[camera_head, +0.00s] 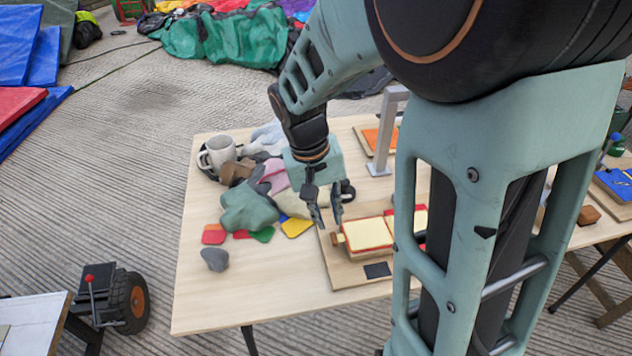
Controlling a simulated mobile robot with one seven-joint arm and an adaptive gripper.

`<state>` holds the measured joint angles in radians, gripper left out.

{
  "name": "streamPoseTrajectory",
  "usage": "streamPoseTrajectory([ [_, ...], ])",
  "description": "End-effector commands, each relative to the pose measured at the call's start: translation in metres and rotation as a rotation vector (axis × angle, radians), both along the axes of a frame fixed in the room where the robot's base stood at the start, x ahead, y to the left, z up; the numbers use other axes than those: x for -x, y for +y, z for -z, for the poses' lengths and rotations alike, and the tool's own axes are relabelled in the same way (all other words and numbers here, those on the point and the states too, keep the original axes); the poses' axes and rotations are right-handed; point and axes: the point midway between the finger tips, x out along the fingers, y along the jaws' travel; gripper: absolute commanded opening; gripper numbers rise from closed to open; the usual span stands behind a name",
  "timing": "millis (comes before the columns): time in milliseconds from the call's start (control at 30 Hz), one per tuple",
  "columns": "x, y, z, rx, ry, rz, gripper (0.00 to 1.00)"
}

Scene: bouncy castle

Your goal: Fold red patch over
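A wooden board (345,275) lies on the table and bears a raised piece with two cream panels (368,233) edged in red. More red (421,238) shows at its right side, partly hidden behind my arm. A small wooden tab (338,239) sits at the piece's left end. I cannot tell which red part is the patch to be folded. My gripper (326,216) points down above the piece's left end, its fingers apart with nothing visible between them.
A mug (217,152), grey-green cloth (247,208) and coloured patches (296,227) crowd the table's left side. A grey stone (215,259) lies near its left edge. A metal post (387,135) stands behind the board. The table's front left (240,302) is clear.

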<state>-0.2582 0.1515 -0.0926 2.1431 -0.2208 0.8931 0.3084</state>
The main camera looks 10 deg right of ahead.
Motion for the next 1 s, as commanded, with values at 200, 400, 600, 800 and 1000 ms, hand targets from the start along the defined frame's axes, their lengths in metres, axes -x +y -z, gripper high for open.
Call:
streamPoseTrajectory([
  [200, 0.001, -0.008, 0.042, 0.0, 0.003, 0.002, 0.17],
  [400, 0.0, -0.012, 0.061, 0.0, 0.0, 0.002, 0.17],
  [600, 0.0, -0.013, 0.065, 0.0, -0.001, 0.002, 0.17],
  [800, 0.0, -0.013, 0.064, 0.0, -0.002, 0.001, 0.12],
  [1000, -0.001, -0.013, 0.064, 0.0, -0.002, 0.001, 0.0],
])
